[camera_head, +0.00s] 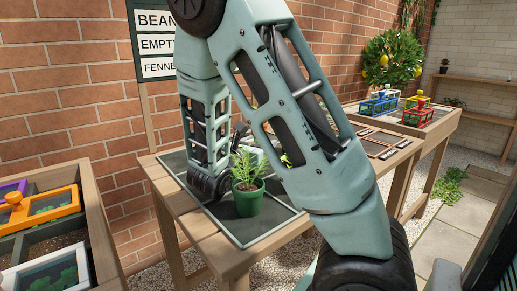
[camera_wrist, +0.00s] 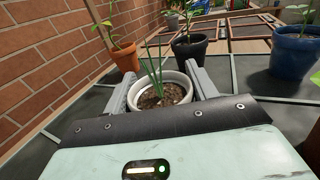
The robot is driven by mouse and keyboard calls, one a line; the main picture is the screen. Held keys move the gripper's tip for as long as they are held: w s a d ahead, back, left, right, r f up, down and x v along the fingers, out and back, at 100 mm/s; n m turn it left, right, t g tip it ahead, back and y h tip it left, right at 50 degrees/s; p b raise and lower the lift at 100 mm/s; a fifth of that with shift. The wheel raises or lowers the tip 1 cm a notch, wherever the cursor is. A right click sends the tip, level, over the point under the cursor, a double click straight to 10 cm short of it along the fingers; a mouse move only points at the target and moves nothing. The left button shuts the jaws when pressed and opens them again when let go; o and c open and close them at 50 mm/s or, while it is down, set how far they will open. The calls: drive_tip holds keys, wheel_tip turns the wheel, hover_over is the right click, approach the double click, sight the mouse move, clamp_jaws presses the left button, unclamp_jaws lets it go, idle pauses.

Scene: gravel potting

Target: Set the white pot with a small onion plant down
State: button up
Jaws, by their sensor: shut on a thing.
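The white pot with a small onion plant (camera_wrist: 165,94) sits between the two fingers of my gripper (camera_wrist: 162,78) in the wrist view. It has brown soil and thin green upright leaves. The fingers press on its left and right sides, so my gripper is shut on it. The grey-topped table (camera_head: 268,222) lies under my gripper. In the head view my arm hides most of the gripper and the pot. The pot's base is hidden, so I cannot tell whether it touches the table.
A green pot (camera_head: 248,200) with a leafy plant stands near the table's front. Beyond the white pot stand a terracotta pot (camera_wrist: 125,57), a black pot (camera_wrist: 189,53) and a blue pot (camera_wrist: 292,57). A brick wall (camera_wrist: 40,60) runs along the left.

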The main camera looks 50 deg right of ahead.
drive_tip(key=o, duration=1)
drive_tip(key=shift+o, duration=0.2)
drive_tip(key=a, duration=0.2)
drive_tip(key=a+p, duration=0.1)
drive_tip(key=a, duration=0.2)
drive_tip(key=s+a, duration=0.1)
drive_tip(key=a, duration=0.1)
drive_tip(key=shift+s+a+p, duration=0.1)
drive_tip(key=shift+a+p, duration=0.15)
drive_tip(key=shift+p, duration=0.1)
